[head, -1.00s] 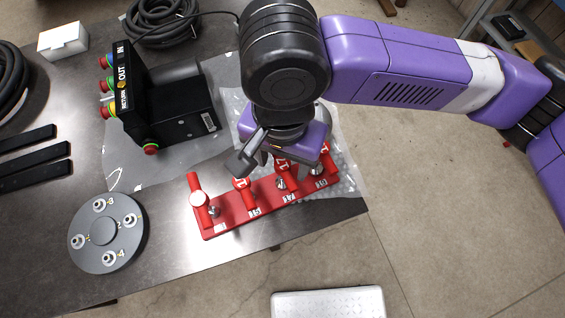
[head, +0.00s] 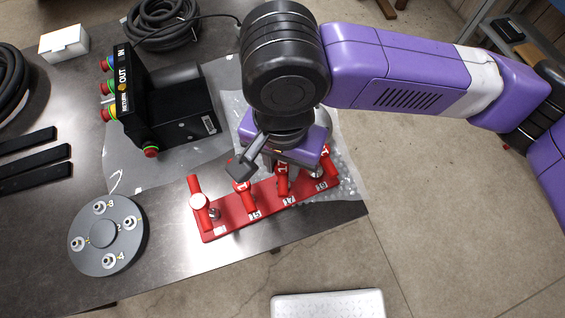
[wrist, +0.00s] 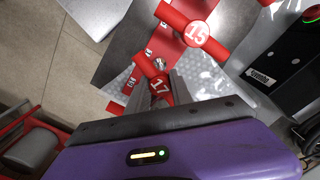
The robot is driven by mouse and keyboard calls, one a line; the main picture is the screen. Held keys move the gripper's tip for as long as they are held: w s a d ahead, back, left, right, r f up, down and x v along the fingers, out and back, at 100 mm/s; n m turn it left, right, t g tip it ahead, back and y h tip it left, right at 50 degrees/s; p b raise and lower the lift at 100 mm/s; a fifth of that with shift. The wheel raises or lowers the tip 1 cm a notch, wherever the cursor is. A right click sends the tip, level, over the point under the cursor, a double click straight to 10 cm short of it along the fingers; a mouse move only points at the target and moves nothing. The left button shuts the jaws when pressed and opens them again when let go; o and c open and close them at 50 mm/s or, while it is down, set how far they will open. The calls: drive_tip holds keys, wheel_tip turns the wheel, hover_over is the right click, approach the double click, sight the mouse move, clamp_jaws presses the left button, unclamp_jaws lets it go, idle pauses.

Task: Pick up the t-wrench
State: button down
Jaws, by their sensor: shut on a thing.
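Several red t-wrenches stand in a row on a red rack (head: 228,226) near the table's front edge. Another t-wrench (head: 198,202) stands at the rack's left end. My wrist hides part of the rack's right side, and I cannot tell whether the held wrench is clear of it.
A black control box (head: 180,115) with coloured buttons stands behind the rack on plastic wrap. A round grey plate (head: 85,250) with numbered studs lies at left. Black bars (head: 35,160), a white box (head: 63,42) and coiled hose (head: 160,25) are farther back.

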wheel_tip(320, 180, up, 20)
idle(0.4)
drive_tip(key=c, duration=2)
unclamp_jaws()
clamp_jaws()
drive_tip(key=shift+s+f, duration=0.1)
